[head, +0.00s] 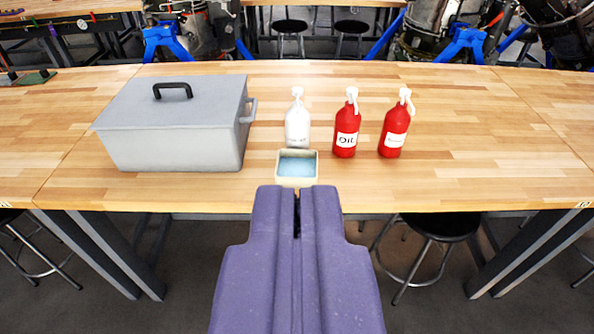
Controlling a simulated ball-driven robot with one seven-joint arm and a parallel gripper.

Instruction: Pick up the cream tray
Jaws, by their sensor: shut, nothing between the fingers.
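The cream tray (297,182) is a small open box with a blue inside. It sits on the wooden table near its front edge, in the middle of the head view. My gripper (297,195) is purple and points towards the tray from the front. Its fingers are shut with nothing between them. In the picture the fingertips come up just below the tray's front wall. I cannot tell the exact gap or height between them.
A white bottle (297,124) stands right behind the tray. Two red bottles, one marked Oil (346,128) and another (394,130), stand to its right. A grey lidded box (175,130) stands to the left. The wooden table (490,150) is clear on the right. Stools (440,228) stand below.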

